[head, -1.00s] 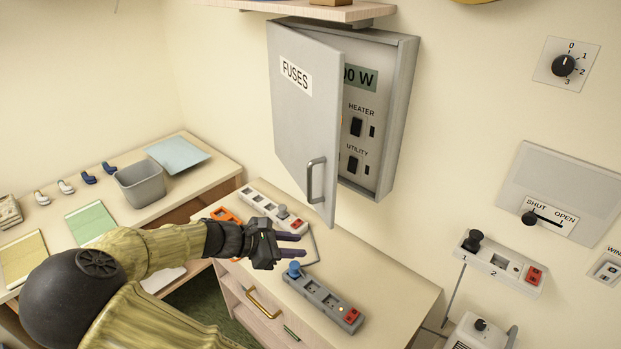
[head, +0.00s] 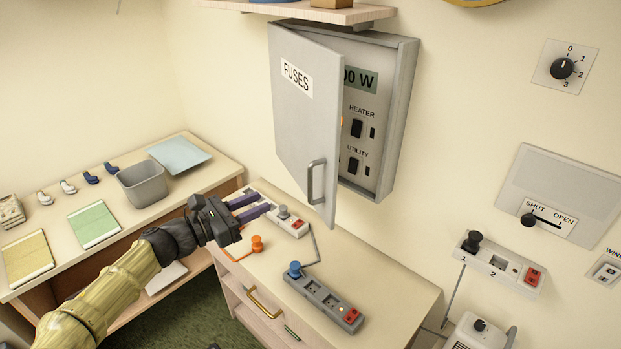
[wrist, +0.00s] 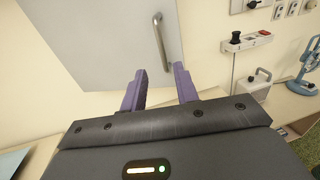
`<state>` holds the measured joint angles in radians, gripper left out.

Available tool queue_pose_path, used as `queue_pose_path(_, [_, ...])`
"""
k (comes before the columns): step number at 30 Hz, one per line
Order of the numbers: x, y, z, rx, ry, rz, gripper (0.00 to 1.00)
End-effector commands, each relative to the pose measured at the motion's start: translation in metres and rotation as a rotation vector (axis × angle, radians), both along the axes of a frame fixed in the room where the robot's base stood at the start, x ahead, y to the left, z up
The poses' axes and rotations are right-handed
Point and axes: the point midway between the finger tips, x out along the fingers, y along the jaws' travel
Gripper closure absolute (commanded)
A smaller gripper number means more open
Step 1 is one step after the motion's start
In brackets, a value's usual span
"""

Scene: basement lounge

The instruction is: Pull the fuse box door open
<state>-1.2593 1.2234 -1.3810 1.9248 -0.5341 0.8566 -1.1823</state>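The fuse box (head: 402,110) hangs on the wall with its grey door (head: 300,120), labelled FUSES, standing partly open. The door is hinged at the left, and switches for HEATER and UTILITY show inside. A bar handle (head: 312,181) sits near the door's lower right edge; it also shows in the wrist view (wrist: 160,40). My gripper (head: 254,207) is below and left of the handle, apart from the door. Its two purple fingers (wrist: 160,85) are spread with nothing between them.
A shelf (head: 310,12) juts out just above the fuse box. Below it a cabinet top (head: 385,290) holds a grey power strip (head: 322,298), a white strip (head: 293,225) and an orange plug (head: 257,243). A grey bin (head: 142,185) stands on the left counter.

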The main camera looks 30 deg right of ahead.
Motion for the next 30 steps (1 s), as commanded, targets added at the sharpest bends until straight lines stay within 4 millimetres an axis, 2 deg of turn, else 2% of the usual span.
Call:
queue_pose_path(21, [0.019,-0.126,0.004,-0.002,0.001,-0.005,0.70])
queue_pose_path(27, [0.023,-0.149,0.002,-0.001,0.000,-0.002,0.70])
queue_pose_path(30, [0.024,-0.152,0.001,0.000,-0.001,0.000,0.70])
